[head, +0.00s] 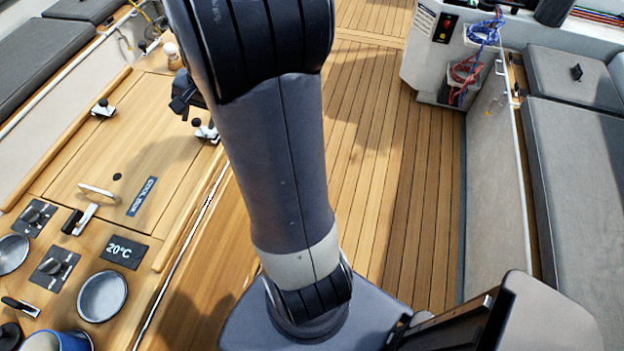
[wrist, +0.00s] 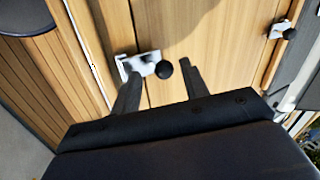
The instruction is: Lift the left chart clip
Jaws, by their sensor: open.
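Two white clips with black knobs sit on the wooden table. In the head view one clip (head: 103,108) is at the table's outer side, and the other clip (head: 206,131) is at the deck-side edge, partly behind my arm. I cannot tell which one bears the name left chart clip. In the wrist view my gripper (wrist: 158,70) is open, its fingers on either side of the deck-side clip (wrist: 138,66), with the black knob between them. Contact cannot be made out. The outer clip (wrist: 283,28) is at the upper right there.
A metal-handled latch (head: 88,205), a dark label (head: 142,197), a 20°C panel (head: 123,252) and cup wells (head: 102,296) occupy the table's near part. A raised wooden edge (head: 190,222) borders it. The slatted deck (head: 400,170) is open to the right, beside the grey bench (head: 580,180).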

